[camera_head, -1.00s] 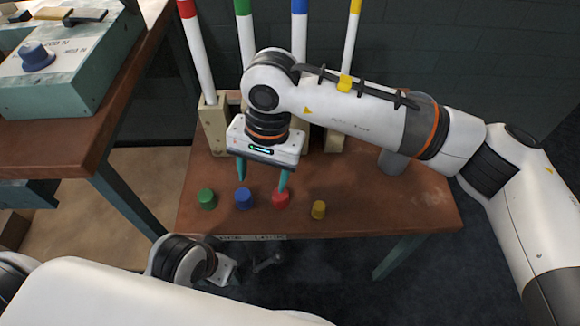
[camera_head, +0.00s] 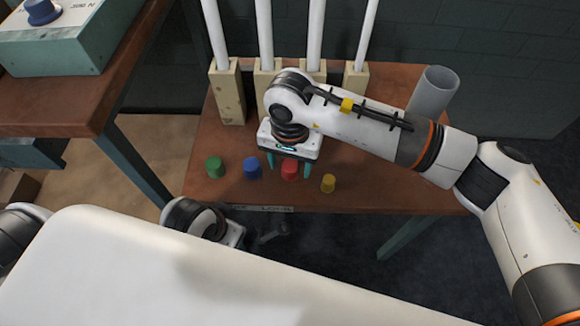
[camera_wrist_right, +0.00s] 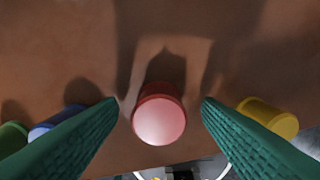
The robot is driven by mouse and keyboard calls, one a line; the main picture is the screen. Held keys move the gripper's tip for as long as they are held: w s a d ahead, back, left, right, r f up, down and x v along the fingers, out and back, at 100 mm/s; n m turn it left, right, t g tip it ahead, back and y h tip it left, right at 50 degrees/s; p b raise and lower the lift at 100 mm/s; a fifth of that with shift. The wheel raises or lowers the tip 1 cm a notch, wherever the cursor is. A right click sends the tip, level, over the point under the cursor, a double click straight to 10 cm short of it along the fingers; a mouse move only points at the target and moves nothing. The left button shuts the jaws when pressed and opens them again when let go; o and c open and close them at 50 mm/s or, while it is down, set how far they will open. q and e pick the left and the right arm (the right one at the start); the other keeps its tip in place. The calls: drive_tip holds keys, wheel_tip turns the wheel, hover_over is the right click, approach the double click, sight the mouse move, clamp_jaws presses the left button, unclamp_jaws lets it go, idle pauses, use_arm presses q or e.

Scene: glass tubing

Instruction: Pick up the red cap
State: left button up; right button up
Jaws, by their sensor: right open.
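The red cap (camera_head: 290,171) stands on the brown table in a row with the other caps. My right gripper (camera_head: 289,167) is over it, pointing down, with its teal fingers apart. In the right wrist view the red cap (camera_wrist_right: 160,115) sits between the two green fingers (camera_wrist_right: 160,103), with a gap on each side; nothing is held. Part of my left gripper (camera_head: 236,236) shows low in the head view, below the table's front edge; its jaws are not clear.
Green cap (camera_head: 214,167) and blue cap (camera_head: 252,168) stand left of the red one, the yellow cap (camera_head: 328,184) right. Behind are wooden blocks (camera_head: 229,92) holding white tubes (camera_head: 264,35) and a grey cylinder (camera_head: 432,94). The table's right front is clear.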

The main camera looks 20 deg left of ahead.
sight(290, 165)
drive_tip(key=shift+f, duration=0.4)
drive_tip(key=shift+c, duration=0.3)
drive_tip(key=c, duration=1)
drive_tip(key=shift+o, duration=0.2)
drive_tip(key=shift+r, duration=0.15)
drive_tip(key=shift+c, duration=0.4)
wheel_tip(290, 165, up, 10)
drive_tip(key=shift+f+p, duration=0.1)
drive_tip(key=shift+p, duration=0.6)
